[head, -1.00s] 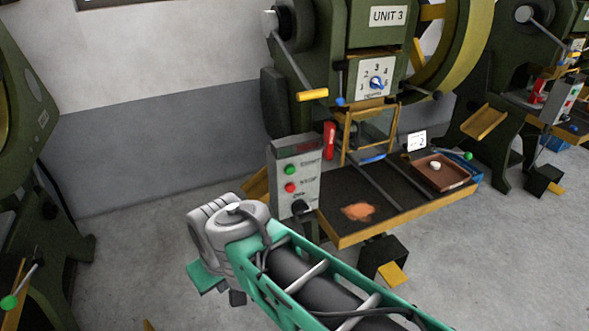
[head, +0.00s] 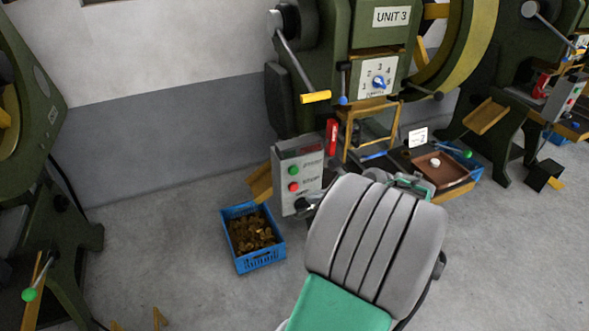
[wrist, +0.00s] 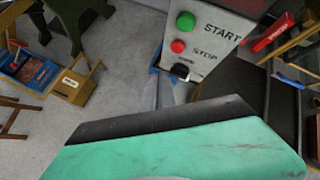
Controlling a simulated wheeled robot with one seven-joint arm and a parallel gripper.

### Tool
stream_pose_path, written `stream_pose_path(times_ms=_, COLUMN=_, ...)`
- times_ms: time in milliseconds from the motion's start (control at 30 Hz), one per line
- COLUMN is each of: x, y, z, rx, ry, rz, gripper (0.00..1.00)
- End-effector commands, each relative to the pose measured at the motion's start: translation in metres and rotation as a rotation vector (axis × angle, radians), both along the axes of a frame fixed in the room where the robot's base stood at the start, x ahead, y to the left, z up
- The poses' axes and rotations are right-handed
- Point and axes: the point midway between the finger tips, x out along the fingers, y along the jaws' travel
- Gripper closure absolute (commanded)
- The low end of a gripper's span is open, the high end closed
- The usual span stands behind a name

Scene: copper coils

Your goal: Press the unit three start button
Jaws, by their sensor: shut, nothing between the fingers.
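The unit three control box (head: 285,203) is grey, at the press's left front. Its green START button (head: 293,170) sits above a red STOP button (head: 293,186) and a black knob. In the wrist view the START button (wrist: 186,21) is near the top, clear and uncovered, with the STOP button (wrist: 178,46) below it. My gripper (wrist: 165,95) is shut and empty. Only its grey tips seem to show past my green housing, low in front of the box and apart from the START button.
A blue crate (head: 263,262) of copper-coloured pieces stands on the floor left of the box. A red handle (head: 331,137) is right of the box. The press bed and a brown tray (head: 455,173) lie further right.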

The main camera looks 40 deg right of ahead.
Motion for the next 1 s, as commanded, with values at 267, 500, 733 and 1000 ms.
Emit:
stream_pose_path(times_ms=267, x=0.002, y=0.0, z=-0.001, rx=-0.004, ry=0.002, rz=0.004, gripper=1.0)
stream_pose_path(times_ms=500, x=0.025, y=-0.006, z=-0.004, rx=-0.005, ry=0.002, rz=0.009, gripper=1.0)
stream_pose_path(times_ms=733, x=0.059, y=-0.016, z=-0.004, rx=-0.006, ry=0.002, rz=0.009, gripper=1.0)
stream_pose_path(times_ms=1000, x=0.083, y=-0.023, z=0.001, rx=-0.005, ry=0.003, rz=0.005, gripper=1.0)
